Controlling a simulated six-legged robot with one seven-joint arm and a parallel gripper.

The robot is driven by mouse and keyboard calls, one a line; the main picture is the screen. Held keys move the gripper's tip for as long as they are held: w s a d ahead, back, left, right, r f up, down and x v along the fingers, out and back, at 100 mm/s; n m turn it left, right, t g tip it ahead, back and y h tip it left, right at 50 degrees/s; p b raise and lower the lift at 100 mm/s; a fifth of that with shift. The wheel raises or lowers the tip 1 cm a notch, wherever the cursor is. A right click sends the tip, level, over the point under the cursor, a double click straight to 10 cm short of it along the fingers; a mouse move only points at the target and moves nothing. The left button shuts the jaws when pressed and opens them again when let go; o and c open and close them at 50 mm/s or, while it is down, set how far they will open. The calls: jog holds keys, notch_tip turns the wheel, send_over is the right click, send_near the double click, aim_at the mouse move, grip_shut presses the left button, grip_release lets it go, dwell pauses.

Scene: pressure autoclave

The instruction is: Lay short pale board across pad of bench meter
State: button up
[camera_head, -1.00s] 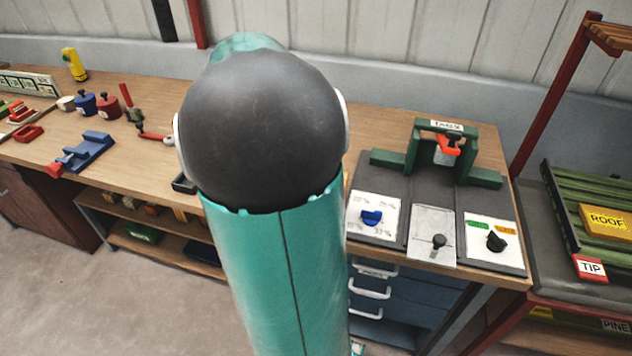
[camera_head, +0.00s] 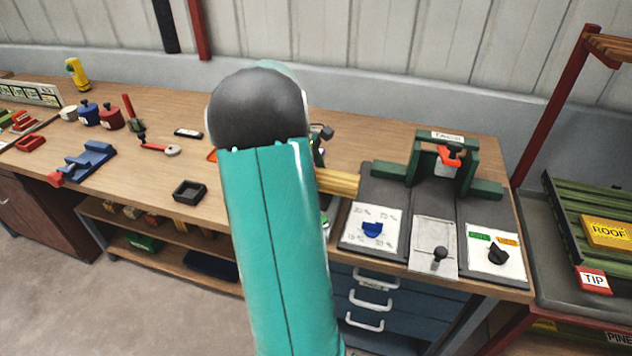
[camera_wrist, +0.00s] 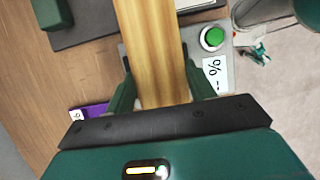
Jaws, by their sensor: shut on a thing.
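The short pale board (camera_wrist: 150,45) is between the two green fingers of my gripper (camera_wrist: 160,88) in the wrist view, which are shut on it. The board extends forward from the fingers, out of the top of the wrist picture. In the head view its end (camera_head: 338,182) sticks out to the right of my arm. Below the board in the wrist view is a grey device with a green button (camera_wrist: 212,38) and a % label, which looks like the bench meter. Its pad is not clearly visible. My arm hides most of this area in the head view.
A dark panel with a blue knob (camera_head: 372,229) and a green frame (camera_head: 411,160) stands to the right. A black square tray (camera_head: 189,191) and a red-handled tool (camera_head: 160,148) lie left of my arm. A purple item (camera_wrist: 88,110) is left of the fingers.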

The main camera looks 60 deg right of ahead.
jog(key=shift+w+d+f, duration=0.2)
jog(key=shift+d+f, duration=0.2)
jog(key=shift+f, duration=0.15)
jog(key=shift+d+f, duration=0.15)
jog(key=shift+f, duration=1.45)
jog(key=shift+f, duration=0.15)
jog(key=o, duration=1.2)
jog(key=shift+o, duration=0.2)
jog(key=v, duration=1.2)
